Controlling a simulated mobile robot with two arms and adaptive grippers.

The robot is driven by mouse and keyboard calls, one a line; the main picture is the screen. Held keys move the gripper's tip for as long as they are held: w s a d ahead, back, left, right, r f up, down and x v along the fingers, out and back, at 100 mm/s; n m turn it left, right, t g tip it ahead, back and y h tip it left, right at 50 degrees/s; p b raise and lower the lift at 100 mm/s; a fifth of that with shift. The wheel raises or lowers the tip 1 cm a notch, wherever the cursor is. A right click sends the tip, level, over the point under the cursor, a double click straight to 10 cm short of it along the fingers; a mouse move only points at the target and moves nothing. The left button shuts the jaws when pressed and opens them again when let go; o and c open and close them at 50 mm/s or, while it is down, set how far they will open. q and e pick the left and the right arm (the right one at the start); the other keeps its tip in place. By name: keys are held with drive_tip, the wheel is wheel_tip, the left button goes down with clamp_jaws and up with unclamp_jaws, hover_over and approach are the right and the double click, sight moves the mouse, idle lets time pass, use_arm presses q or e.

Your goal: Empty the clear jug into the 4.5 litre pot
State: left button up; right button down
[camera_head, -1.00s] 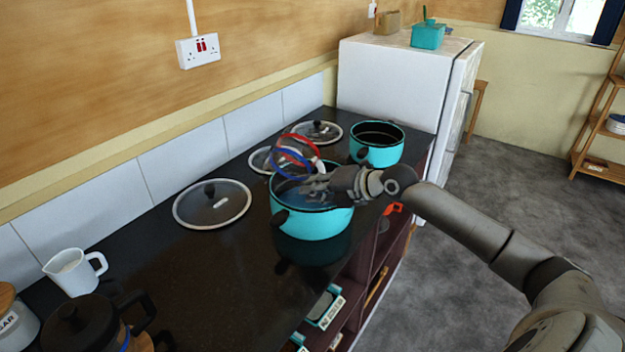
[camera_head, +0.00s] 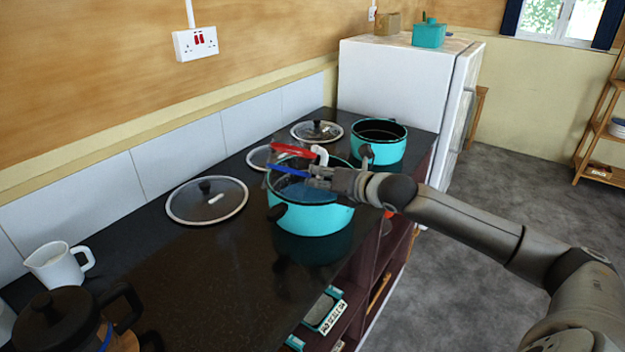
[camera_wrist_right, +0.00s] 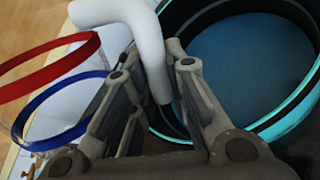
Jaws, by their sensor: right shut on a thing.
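The clear jug (camera_head: 288,162) has a red band, a blue band and a white handle (camera_head: 320,153). My right gripper (camera_head: 318,177) is shut on that handle. It holds the jug over the left, wall-side part of the near turquoise pot (camera_head: 315,221). In the right wrist view the handle (camera_wrist_right: 145,38) passes between the fingers (camera_wrist_right: 172,95), with the bands at left and the pot (camera_wrist_right: 285,122) at right. Bluish liquid (camera_wrist_right: 240,65) shows in the pot. The jug's see-through wall is hard to make out, so I cannot tell what is in it. My left gripper is not in view.
A second turquoise pot (camera_head: 380,151) stands behind the near one. Glass lids (camera_head: 208,203) lie along the wall side of the black counter (camera_head: 200,265). A white jug (camera_head: 57,266) and a black-lidded pot (camera_head: 62,322) stand at near left. The counter between is clear.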

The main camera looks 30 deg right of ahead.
sight(298, 168)
drive_tip(key=shift+s+a+r+n+t+h+b, duration=0.1)
drive_tip(key=shift+a+r+n+t+h+b, duration=0.1)
drive_tip(key=shift+r+n+t+b, duration=0.35)
drive_tip(key=shift+a+r+n+t+h+b, duration=0.1)
drive_tip(key=shift+r+n+t+h+b, duration=0.2)
drive_tip(key=shift+r+n+b, duration=0.35)
drive_tip(key=n+b, duration=0.1)
drive_tip(key=t+b, duration=0.1)
drive_tip(key=shift+s+a+r+n+b, duration=0.1)
drive_tip(key=shift+a+r+n+b, duration=0.05)
drive_tip(key=shift+r+n+b, duration=0.25)
drive_tip(key=shift+s+a+r+n+t+b, duration=0.1)
drive_tip(key=shift+r+n+t+b, duration=0.45)
drive_tip(key=shift+n+b, duration=0.15)
drive_tip(key=shift+a, duration=0.1)
